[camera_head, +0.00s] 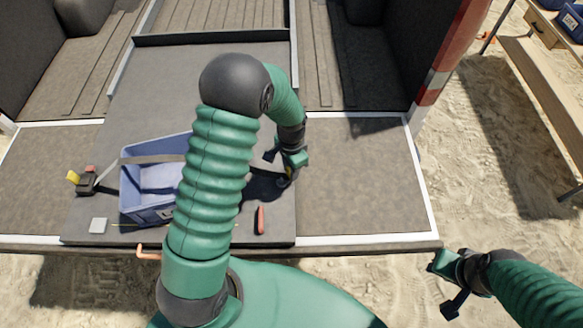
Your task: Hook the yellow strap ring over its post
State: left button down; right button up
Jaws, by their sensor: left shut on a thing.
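My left gripper (278,168) is low over the right part of the grey board, right of the blue crate. It is shut on the yellow strap ring, of which only a small yellow spot (289,172) shows at the jaws. The grey strap (150,159) runs from a black buckle with a yellow tab (73,177) across the top of the blue crate (130,198) and passes behind my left arm. I cannot make out the post. My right gripper (441,288) is open and empty, off the tailgate's front right corner, over sand.
A red-handled tool (260,220) lies on the grey board (278,232), below the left gripper. The tailgate's right side (370,190) is clear. A wooden table (545,85) stands at far right.

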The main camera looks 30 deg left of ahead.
pick_arm(q)
jog(key=c, duration=1.1)
grip_release()
jog(key=shift+o, duration=0.2)
notch_tip(320, 180, up, 17)
jog(key=b, duration=0.2)
jog(key=s+d+f+n+t+b, duration=0.2)
jog(key=s+d+f+n+b, duration=0.2)
jog(key=s+f, duration=0.7)
jog(key=shift+s+d+f+n+t, duration=0.15)
jog(key=shift+s+d+n+t, duration=0.2)
jog(key=shift+d+n, duration=0.6)
